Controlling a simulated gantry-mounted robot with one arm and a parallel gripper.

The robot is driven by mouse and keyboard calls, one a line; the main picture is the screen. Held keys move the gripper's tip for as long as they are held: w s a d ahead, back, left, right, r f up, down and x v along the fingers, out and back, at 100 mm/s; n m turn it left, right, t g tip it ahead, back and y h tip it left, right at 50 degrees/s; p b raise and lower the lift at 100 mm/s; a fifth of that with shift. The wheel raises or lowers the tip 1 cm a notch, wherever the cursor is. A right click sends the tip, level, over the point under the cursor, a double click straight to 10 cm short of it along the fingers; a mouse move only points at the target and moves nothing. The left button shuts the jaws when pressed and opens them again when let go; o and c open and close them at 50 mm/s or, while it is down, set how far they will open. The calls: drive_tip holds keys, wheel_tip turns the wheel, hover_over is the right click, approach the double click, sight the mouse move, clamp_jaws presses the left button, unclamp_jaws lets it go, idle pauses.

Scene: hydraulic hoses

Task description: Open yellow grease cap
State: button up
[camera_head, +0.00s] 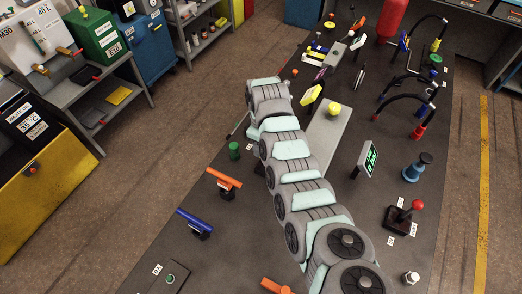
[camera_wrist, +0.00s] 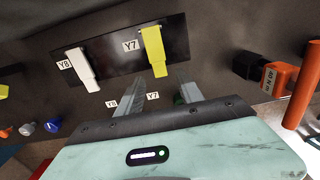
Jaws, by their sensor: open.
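In the wrist view a yellow flap-like piece (camera_wrist: 154,52), by a label Y7, sits on a dark plate (camera_wrist: 112,52). A similar white piece (camera_wrist: 77,68), by a label Y8, is to its left. In the head view a round yellow cap (camera_head: 333,109) stands on a long grey block. I cannot tell which yellow piece is the grease cap. My gripper (camera_wrist: 159,91) is open, its two fingers apart with nothing held between them. The fingertips are below the yellow flap in the picture and apart from it. In the head view my arm mostly hides the gripper.
An orange block (camera_wrist: 279,78) and an orange cylinder (camera_wrist: 302,98) stand at the right of the wrist view. In the head view, orange (camera_head: 223,179) and blue (camera_head: 195,223) handles stand left of my arm. A small display (camera_head: 366,160) and curved hoses stand to the right.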

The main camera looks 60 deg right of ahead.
drive_tip(key=shift+f, duration=1.9)
drive_tip(key=shift+c, duration=0.2)
clamp_jaws()
